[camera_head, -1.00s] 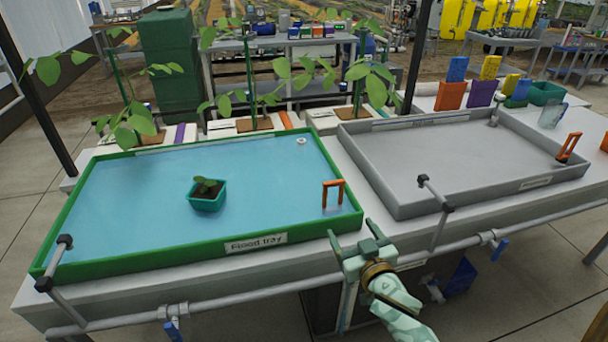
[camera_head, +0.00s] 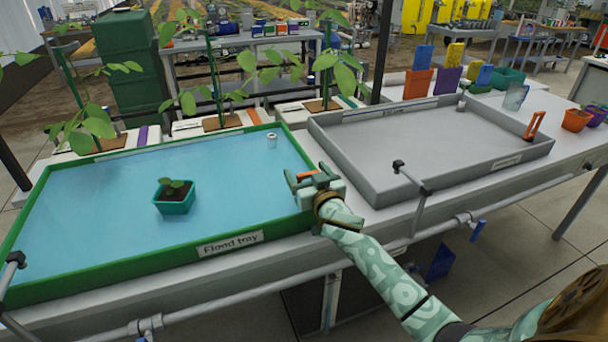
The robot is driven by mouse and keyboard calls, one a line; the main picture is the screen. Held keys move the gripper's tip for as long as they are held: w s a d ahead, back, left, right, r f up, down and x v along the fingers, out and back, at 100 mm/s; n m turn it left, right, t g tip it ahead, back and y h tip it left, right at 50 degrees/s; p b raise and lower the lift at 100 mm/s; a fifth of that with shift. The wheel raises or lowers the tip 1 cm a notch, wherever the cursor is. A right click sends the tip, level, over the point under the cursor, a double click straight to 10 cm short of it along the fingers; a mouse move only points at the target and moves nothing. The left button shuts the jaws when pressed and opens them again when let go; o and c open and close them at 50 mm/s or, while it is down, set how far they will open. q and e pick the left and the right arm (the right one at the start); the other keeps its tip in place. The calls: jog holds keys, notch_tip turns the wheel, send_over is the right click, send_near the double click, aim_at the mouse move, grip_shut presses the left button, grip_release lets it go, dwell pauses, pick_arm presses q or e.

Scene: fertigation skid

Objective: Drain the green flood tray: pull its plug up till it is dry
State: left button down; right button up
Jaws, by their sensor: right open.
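The green flood tray (camera_head: 150,264), labelled "Flood tray", holds a blue sheet of water (camera_head: 110,205). Its orange plug handle (camera_head: 305,174) stands near the right front corner and is mostly hidden behind my right gripper. My right gripper (camera_head: 307,177) is open, with its fingers at the handle. I cannot tell whether they touch it or stand around it. The plug's lower end is hidden. My left gripper is not in view.
A teal pot with a seedling (camera_head: 174,197) stands in the water. A whitish upright fitting (camera_head: 271,140) stands near the tray's back right corner. A grey tray (camera_head: 393,197) with its own orange handle (camera_head: 535,126) lies to the right. A pipe rail (camera_head: 405,172) rises in front.

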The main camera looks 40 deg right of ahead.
jog(key=shift+w, duration=0.4)
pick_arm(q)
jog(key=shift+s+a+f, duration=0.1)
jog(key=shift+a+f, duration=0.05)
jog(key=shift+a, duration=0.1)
pick_arm(e)
jog(key=shift+w+d+r, duration=0.1)
jog(key=shift+w, duration=0.05)
